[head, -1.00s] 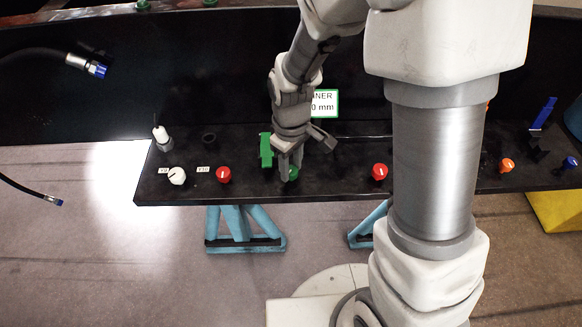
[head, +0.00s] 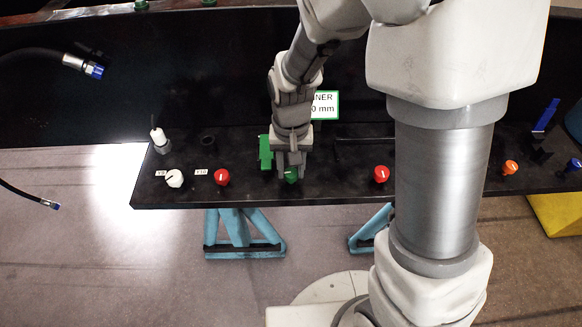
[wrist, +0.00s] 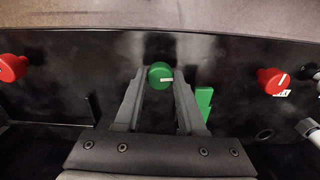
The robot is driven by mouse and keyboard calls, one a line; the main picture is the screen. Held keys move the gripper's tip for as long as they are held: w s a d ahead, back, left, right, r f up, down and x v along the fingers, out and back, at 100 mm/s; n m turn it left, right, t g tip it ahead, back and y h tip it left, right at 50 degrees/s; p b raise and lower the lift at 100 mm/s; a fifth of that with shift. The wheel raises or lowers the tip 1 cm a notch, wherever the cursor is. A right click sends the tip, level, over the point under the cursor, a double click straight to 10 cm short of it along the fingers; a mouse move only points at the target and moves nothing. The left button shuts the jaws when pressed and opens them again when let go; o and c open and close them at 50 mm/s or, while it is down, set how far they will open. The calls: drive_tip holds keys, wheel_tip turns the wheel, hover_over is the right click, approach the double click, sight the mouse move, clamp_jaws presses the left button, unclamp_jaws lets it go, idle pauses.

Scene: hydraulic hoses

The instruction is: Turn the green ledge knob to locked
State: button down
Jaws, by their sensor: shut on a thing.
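The green ledge knob (head: 290,175) is on the black ledge, mostly hidden by my gripper in the head view. In the wrist view the round green knob (wrist: 160,75) sits between my two fingertips, its white mark lying nearly level and reaching to the right edge. My gripper (wrist: 160,80) points at the ledge and is shut on the knob, one finger on each side. My gripper also shows over the knob in the head view (head: 291,170). Text telling locked from unlocked is not readable here.
A green upright block (head: 265,152) stands close beside the knob. Red knobs sit to the left (head: 222,177) and right (head: 382,174). A white knob (head: 174,178) and an orange knob (head: 510,167) are farther out. Hoses (head: 70,62) hang at the left.

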sight(291, 172)
drive_tip(key=shift+m, duration=0.5)
drive_tip(key=c, duration=0.5)
unclamp_jaws()
drive_tip(key=shift+r, duration=0.1)
wheel_tip(291, 172, up, 17)
drive_tip(key=shift+r, duration=0.15)
